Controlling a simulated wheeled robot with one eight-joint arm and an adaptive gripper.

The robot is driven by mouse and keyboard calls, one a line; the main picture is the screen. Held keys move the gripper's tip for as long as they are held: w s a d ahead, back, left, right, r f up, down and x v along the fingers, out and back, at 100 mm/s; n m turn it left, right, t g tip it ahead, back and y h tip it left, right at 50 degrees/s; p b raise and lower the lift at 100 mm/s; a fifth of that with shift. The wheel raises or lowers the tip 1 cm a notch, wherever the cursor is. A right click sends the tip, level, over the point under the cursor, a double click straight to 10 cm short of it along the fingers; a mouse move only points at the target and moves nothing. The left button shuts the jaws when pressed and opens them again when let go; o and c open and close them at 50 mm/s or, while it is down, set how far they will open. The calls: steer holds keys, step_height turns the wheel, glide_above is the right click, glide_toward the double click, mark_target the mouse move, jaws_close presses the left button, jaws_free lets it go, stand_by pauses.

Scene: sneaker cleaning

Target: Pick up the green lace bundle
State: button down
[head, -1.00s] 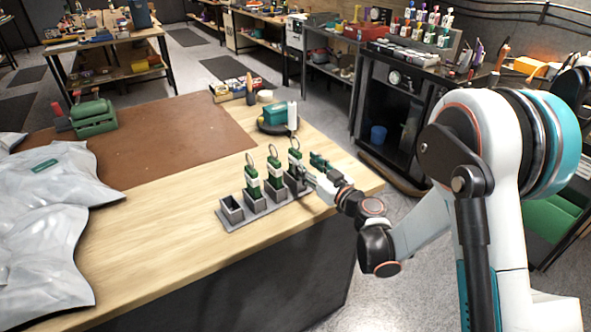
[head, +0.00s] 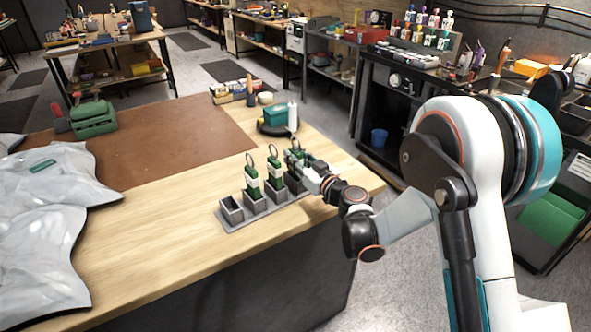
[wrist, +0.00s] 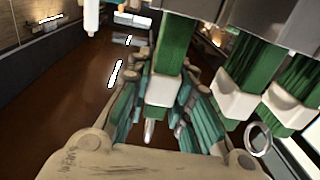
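Several green lace bundles with white bands and metal rings stand upright in a grey rack (head: 232,222). One bundle (head: 254,180) and the middle one (head: 274,168) stand clear of my gripper. The rightmost bundle (wrist: 172,52) is between my gripper's fingers (wrist: 163,100) in the wrist view. In the head view my gripper (head: 300,162) is at its upper part and hides much of it. The fingers look spread, one on each side; whether they touch it is not clear. The other two bundles also show at the right of the wrist view (wrist: 250,75).
The rack's leftmost compartment (head: 231,206) is empty. A round dark stand with a teal box (head: 274,117) and a white bottle (head: 293,117) is behind the rack. A brown mat (head: 170,135), a green case (head: 93,118) and grey crumpled sheeting (head: 50,230) lie to the left.

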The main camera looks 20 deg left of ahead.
steer(key=shift+r, duration=0.15)
step_height(320, 180, up, 20)
steer(key=p, duration=0.5)
steer(key=shift+p, duration=0.35)
stand_by(0.8)
